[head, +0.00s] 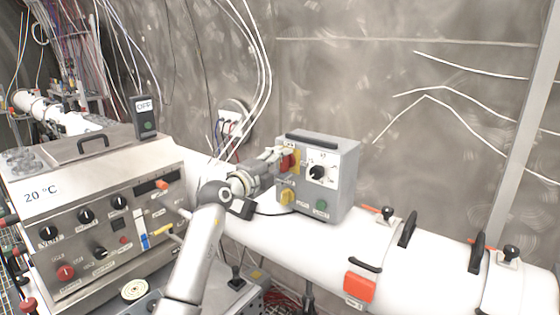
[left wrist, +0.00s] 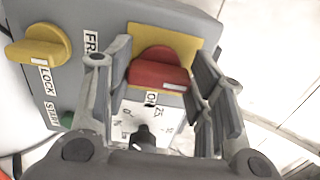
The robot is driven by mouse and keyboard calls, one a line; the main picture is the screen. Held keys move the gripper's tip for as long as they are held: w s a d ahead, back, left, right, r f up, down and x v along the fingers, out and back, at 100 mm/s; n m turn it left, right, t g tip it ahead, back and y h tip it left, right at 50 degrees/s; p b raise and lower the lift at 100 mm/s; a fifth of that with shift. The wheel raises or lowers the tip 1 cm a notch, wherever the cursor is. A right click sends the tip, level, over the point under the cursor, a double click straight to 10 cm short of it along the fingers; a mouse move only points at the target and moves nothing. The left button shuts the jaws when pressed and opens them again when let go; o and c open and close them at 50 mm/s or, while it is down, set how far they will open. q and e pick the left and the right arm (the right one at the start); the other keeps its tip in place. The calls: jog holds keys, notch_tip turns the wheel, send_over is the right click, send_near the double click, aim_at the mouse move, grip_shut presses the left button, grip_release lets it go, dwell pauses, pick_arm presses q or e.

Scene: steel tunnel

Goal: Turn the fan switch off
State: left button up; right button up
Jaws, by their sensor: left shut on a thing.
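A grey control box (head: 345,172) stands on the white tube. On its front is a red rotary switch (head: 287,164) on a yellow plate. It also shows in the left wrist view (left wrist: 158,72), between my fingers, with an "ON" label beside its handle. My left gripper (head: 280,155) is shut on the red switch. A black dial (head: 318,173) on a white scale sits right of the switch. Below are a yellow knob (head: 287,195) and a green button (head: 321,206). In the left wrist view the yellow knob (left wrist: 38,46) is beside "LOCK" lettering. My right gripper is out of view.
A steel cabinet (head: 105,180) with knobs, a "20 °C" label and a small box marked "OFF" (head: 145,117) stands at the left. The white tube (head: 300,238) runs right, with black handles and an orange box (head: 359,286). Cables hang along the wall behind.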

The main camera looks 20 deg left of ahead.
pick_arm(q)
jog(key=o, duration=1)
jog(key=v, duration=1.2)
jog(key=shift+f, duration=0.1)
